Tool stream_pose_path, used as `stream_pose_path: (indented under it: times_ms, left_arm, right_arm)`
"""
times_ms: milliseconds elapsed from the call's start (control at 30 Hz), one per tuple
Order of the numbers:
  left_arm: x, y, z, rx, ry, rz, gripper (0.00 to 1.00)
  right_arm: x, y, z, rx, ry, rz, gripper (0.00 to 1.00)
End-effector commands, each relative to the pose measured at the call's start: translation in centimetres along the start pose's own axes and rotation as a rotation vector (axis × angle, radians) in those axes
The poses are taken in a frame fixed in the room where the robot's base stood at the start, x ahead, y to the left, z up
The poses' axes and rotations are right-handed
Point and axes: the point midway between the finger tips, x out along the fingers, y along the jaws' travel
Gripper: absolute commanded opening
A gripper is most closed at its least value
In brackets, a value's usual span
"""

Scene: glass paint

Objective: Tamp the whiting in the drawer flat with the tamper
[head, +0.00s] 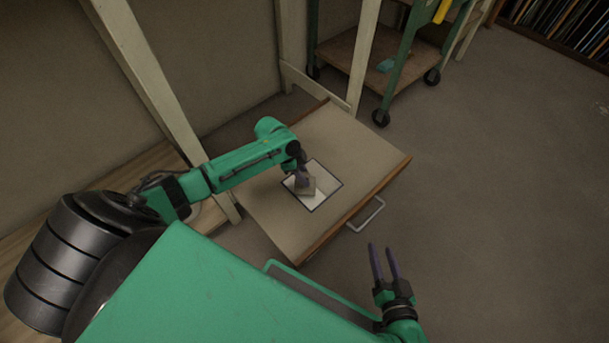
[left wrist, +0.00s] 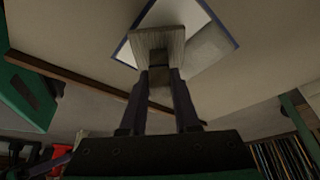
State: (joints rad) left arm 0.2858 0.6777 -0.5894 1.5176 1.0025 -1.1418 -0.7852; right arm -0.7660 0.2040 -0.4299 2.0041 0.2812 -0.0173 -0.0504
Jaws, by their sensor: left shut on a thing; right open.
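My left gripper (head: 300,174) is shut on the tamper (head: 306,187), a small grey-brown block, held over the square. In the left wrist view, the tamper (left wrist: 157,40) sits between the fingers and hides part of the whiting. I cannot tell whether it touches. My right gripper (head: 381,248) is open and empty, beyond the drawer's front edge.
A metal handle (head: 367,215) sticks out from the drawer's front. A green wheeled cart (head: 345,52) stands at the back, and a rack of thin upright items (head: 565,25) is at the top right. The floor (head: 500,190) on the right is clear.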

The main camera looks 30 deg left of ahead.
Motion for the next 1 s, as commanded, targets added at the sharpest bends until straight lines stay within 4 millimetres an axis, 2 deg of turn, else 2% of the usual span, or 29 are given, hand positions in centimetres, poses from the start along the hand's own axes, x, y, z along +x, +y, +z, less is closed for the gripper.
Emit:
stream_pose_path:
  times_ms: [267,733,1000]
  left_arm:
    - [0.4,-0.4,-0.3,0.000,0.003,-0.003,0.00]
    - [2.2,-4.6,-3.9,0.000,0.002,-0.003,0.00]
    - [2.1,-5.0,-4.3,0.000,0.001,-0.001,0.00]
  right_arm:
    - [0.2,0.2,0.6,0.001,0.000,0.000,0.50]
    - [1.8,1.9,4.5,0.001,0.000,0.000,0.50]
    - [1.9,2.0,4.8,0.003,0.002,0.000,0.50]
